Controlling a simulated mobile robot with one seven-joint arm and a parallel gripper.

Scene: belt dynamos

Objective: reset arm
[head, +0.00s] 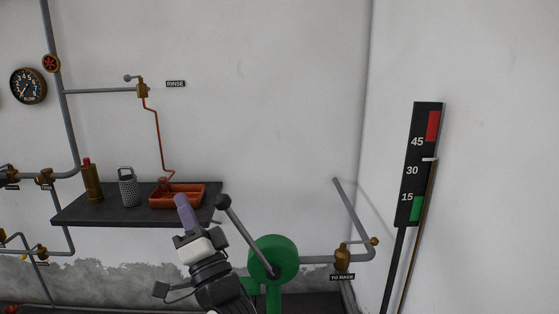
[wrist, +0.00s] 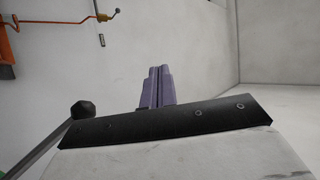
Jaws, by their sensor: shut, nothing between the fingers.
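My gripper (head: 183,205) is shut and empty, its purple fingers pressed together and pointing up in front of the dark shelf and the orange tray. The fingers also show closed in the wrist view (wrist: 158,70). My arm rises from the bottom middle of the head view. A lever with a black knob (head: 223,201) on a green wheel-like body (head: 272,257) stands just right of my gripper. The knob also shows at the left in the wrist view (wrist: 82,110). In the head view the fingers overlap part of the tray; I cannot tell the gap between them.
The dark shelf (head: 100,215) carries a brass bottle (head: 92,182), a grater (head: 128,188) and the orange tray (head: 163,203). Pipes and valves line the left wall. A brass valve (head: 342,261) and a tall gauge (head: 418,165) stand at right. The wall above the lever is clear.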

